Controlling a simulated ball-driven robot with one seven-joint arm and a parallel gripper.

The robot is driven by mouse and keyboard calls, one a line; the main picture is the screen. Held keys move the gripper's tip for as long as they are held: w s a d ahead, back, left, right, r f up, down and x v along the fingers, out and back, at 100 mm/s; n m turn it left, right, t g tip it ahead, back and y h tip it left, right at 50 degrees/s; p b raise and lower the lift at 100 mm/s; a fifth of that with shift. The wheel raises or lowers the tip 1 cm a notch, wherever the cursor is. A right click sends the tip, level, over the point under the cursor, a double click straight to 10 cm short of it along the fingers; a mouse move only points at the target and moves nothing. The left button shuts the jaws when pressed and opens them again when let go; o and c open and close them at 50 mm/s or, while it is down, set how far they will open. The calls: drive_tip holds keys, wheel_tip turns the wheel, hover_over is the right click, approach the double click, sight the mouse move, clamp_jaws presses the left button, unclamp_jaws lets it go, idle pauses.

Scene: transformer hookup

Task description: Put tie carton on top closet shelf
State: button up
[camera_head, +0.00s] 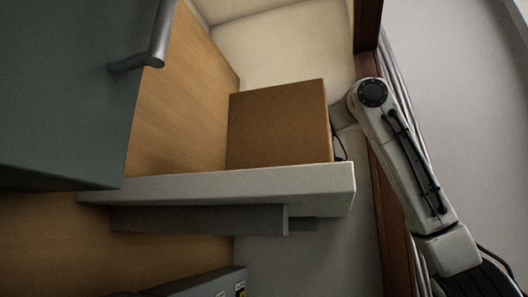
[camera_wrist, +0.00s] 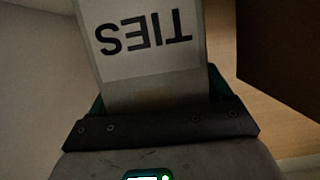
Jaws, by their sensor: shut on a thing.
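The tie carton (camera_wrist: 148,62), pale with TIES in dark letters upside down, fills the upper middle of the wrist view. My gripper (camera_wrist: 158,104) is shut on it, with the teal fingers at its two sides. The carton's far end runs out of the picture. In the head view my arm reaches in from the right, and its end goes behind a brown box, so gripper and carton are hidden there. The pale closet shelf (camera_head: 230,184) crosses the middle of the head view. I cannot tell whether the carton touches the shelf.
The brown box (camera_head: 278,125) stands on the shelf; a dark brown surface, probably this box, is at upper right in the wrist view. A grey-green door (camera_head: 65,90) with a metal handle (camera_head: 150,45) is at left. A brown frame post (camera_head: 392,215) stands close beside my arm.

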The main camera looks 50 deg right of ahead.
drive_tip(key=shift+f, duration=0.1)
drive_tip(key=o, duration=1.1)
drive_tip(key=shift+s+r, duration=0.1)
drive_tip(key=shift+r, duration=0.1)
drive_tip(key=v, duration=1.2)
